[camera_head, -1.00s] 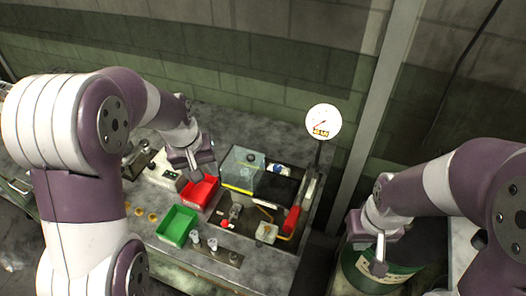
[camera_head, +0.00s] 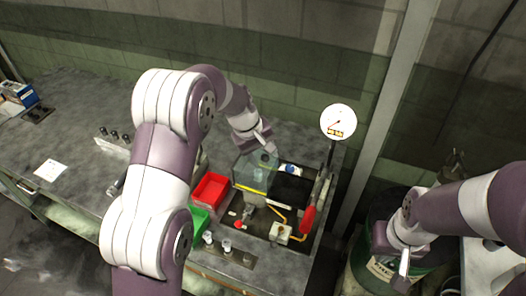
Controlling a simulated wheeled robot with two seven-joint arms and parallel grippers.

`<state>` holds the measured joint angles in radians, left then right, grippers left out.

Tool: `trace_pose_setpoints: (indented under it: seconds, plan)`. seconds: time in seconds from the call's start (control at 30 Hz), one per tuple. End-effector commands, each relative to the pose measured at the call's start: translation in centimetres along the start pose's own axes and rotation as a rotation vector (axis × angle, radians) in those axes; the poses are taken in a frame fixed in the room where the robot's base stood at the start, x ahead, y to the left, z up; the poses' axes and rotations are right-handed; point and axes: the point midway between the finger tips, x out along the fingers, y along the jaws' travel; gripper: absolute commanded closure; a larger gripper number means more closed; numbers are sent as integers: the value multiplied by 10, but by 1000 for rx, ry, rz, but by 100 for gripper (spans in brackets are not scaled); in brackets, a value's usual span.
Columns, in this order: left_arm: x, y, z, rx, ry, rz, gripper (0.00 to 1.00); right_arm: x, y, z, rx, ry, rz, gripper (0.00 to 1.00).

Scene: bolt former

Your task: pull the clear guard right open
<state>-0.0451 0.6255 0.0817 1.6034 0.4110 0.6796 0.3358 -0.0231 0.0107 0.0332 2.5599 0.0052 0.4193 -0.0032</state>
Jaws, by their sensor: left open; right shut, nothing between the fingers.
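The clear guard (camera_head: 249,174) is a see-through box with a yellow lower front edge, standing over the left part of the black machine bed. My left gripper (camera_head: 262,148) is open at the guard's upper back edge, with its fingers close to the small knob-like part there. I cannot tell whether they touch it, and part of the guard's top is hidden behind the gripper. My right gripper (camera_head: 401,275) is shut and empty, low at the right, far from the guard and in front of a dark green drum.
A red bin (camera_head: 209,189) stands left of the guard, with a green bin (camera_head: 198,219) partly behind my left arm. A red-handled lever (camera_head: 308,219) and a round gauge (camera_head: 338,122) on a post stand at the right. Small cups (camera_head: 227,246) sit in front.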

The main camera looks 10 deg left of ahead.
Motion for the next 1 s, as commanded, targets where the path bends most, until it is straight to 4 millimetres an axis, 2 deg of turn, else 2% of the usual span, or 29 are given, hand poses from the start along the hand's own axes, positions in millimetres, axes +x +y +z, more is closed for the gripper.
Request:
trace_pose_setpoints:
  seconds: [0.23,0.3,0.4,0.63,1.0]
  plan:
    - [2,0,0,0,0,0,48,0,0,0,0,0,0,100]
    - [2,0,0,0,0,0,71,0,0,0,0,0,0,100]
    - [1,0,0,0,0,0,100,0,0,0,0,0,0,100]
    - [3,6,7,2,-1,-1,100,-2,0,0,0,0,0,100]
    - [20,66,69,3,-3,-1,100,-20,0,-2,0,0,0,100]
